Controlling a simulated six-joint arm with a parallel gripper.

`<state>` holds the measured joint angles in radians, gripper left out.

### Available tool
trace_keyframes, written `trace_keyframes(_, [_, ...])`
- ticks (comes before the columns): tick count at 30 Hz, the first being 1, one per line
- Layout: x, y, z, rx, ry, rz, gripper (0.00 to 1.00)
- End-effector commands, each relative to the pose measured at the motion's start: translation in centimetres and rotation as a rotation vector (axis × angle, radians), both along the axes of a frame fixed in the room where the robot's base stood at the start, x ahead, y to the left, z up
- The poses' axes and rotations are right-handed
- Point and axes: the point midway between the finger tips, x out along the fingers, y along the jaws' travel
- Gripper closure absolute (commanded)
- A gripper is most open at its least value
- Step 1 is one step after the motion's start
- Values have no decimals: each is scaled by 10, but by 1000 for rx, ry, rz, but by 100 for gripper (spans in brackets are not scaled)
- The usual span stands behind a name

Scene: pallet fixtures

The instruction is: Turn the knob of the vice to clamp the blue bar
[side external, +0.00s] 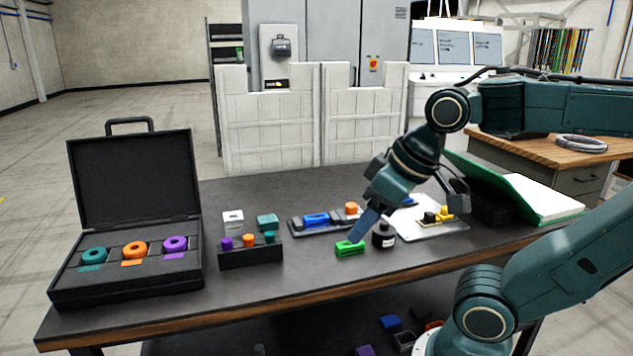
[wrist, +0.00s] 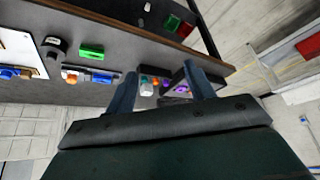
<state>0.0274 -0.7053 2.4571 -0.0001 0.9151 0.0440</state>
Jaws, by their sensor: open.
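The vice (side external: 329,229) is a dark, low fixture in the middle of the table in the side view. The blue bar (side external: 316,219) lies in it, with the orange knob (side external: 351,208) at its right end. In the wrist view the blue bar (wrist: 102,78) and the orange knob (wrist: 70,78) show left of my fingers. My gripper (wrist: 159,72) is open and empty, its two fingers spread. In the side view my gripper (side external: 367,227) points down, above the table and just right of the vice, apart from the knob. Whether the jaws touch the bar is too small to tell.
A light plate (side external: 425,228) with yellow parts is to the right. A peg holder (side external: 250,256) and an open black case (side external: 128,285) are to the left. The front table strip is clear.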

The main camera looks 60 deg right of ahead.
Motion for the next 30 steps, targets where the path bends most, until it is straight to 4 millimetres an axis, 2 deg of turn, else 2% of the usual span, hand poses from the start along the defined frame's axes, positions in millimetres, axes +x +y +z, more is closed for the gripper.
trace_keyframes(8, [41,-26,24,74,59,-254,47])
trace_keyframes(14, [76,-57,38,139,106,-483,47])
trace_keyframes(23, [126,-117,46,232,163,-833,47])
trace_keyframes(30, [156,-176,39,303,203,-1117,47])
